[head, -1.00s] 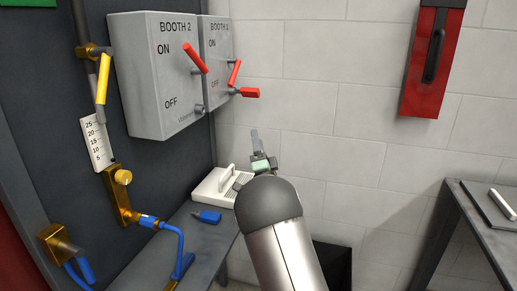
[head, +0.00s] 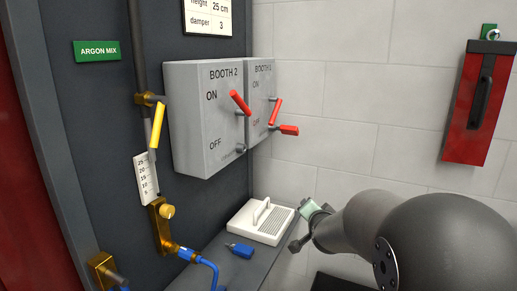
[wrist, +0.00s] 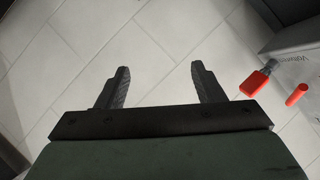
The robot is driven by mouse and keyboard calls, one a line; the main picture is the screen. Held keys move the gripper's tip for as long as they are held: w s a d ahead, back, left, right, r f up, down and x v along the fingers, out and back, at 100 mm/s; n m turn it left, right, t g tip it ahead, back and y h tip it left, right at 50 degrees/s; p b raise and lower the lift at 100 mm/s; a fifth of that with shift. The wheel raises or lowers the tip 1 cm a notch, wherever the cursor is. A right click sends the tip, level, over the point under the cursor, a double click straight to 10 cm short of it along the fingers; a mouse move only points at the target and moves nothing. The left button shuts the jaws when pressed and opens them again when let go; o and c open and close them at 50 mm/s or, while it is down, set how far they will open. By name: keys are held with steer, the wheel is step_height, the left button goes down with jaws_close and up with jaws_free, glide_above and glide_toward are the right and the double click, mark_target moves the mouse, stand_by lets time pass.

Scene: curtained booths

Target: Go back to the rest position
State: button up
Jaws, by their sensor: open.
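My gripper shows in the wrist view (wrist: 160,70) with its two dark fingers apart and nothing between them. Pale tiled surface fills the view beyond them. In the head view my arm reaches in from the lower right, and its greenish end part shows at the right of the white vent unit. The fingers are hard to make out there. My gripper is apart from the Booth 2 switch box (head: 200,135) and the Booth 1 switch box (head: 261,88). Red handles (wrist: 254,82) show at the right of the wrist view, clear of the fingers.
A white vent unit with a handle (head: 262,219) and a blue tool (head: 239,250) lie on the grey shelf (head: 215,270). Brass valve fittings with a yellow lever (head: 157,126) are on the left panel. A red wall box (head: 478,105) hangs at the right.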

steer(key=s+a+f+n+g+p, duration=0.1)
steer(key=s+n+g, duration=0.2)
steer(key=s, duration=0.9)
steer(key=s+f+n+g+p, duration=0.1)
steer(key=s+g, duration=0.4)
steer(key=s, duration=0.8)
steer(key=s+a+f+n+g+y+p, duration=0.1)
steer(key=s+n+g, duration=0.4)
steer(key=s, duration=0.7)
steer(key=shift+s+a+n+p, duration=0.35)
steer(key=shift+n+p, duration=0.15)
steer(key=shift+p, duration=0.25)
